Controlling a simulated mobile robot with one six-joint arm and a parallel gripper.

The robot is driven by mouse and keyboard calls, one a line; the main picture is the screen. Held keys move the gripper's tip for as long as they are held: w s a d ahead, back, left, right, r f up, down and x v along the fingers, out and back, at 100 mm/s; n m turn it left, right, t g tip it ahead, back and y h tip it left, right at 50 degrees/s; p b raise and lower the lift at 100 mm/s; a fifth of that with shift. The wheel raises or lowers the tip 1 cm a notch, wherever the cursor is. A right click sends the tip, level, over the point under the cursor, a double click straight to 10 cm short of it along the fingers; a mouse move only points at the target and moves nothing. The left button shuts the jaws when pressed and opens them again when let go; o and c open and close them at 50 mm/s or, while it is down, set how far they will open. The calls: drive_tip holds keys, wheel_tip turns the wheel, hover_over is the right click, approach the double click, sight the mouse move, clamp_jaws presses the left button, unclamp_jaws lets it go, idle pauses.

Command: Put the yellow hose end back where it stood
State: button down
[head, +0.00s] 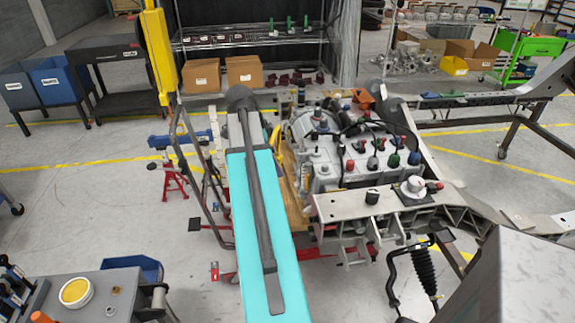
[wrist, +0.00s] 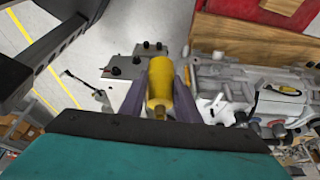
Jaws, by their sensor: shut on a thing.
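The yellow hose end (wrist: 160,84) is a short yellow cylinder. In the wrist view it stands between the two dark fingers of my gripper (wrist: 161,92), which are shut on it. It appears to be off any surface, with floor and grey parts showing behind it. In the head view my teal arm covers most of the gripper area, and I cannot clearly make out the hose end there. The place where it stood cannot be told from these frames.
A grey drive unit (head: 325,155) with several coloured caps and black hoses sits right of my arm, by a metal chassis rail (head: 385,203). It also shows in the wrist view (wrist: 225,85). A wooden board (wrist: 250,40) is close by. Floor at left is partly clear.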

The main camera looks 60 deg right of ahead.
drive_tip(key=w+a+r+n+t+h, duration=0.2)
drive_tip(key=w+a+n+t, duration=0.3)
drive_tip(key=w+a+n, duration=1.35)
drive_tip(key=w+a+r+n+t+y, duration=0.1)
drive_tip(key=w+a+n, duration=0.2)
drive_tip(key=a, duration=0.7)
drive_tip(key=w+a+r+n+t+y, duration=0.1)
drive_tip(key=w+a+n, duration=0.3)
drive_tip(key=w+a, duration=0.3)
drive_tip(key=w+a+r+n+t+y, duration=0.1)
drive_tip(key=w+a+n+y, duration=0.1)
drive_tip(key=a, duration=1.2)
drive_tip(key=w+n, duration=0.1)
drive_tip(key=w, duration=0.1)
drive_tip(key=shift+w+a+r, duration=0.25)
drive_tip(key=shift+w+a, duration=0.05)
drive_tip(key=shift+w, duration=0.1)
drive_tip(key=shift+d+n, duration=0.1)
drive_tip(key=shift+n, duration=0.15)
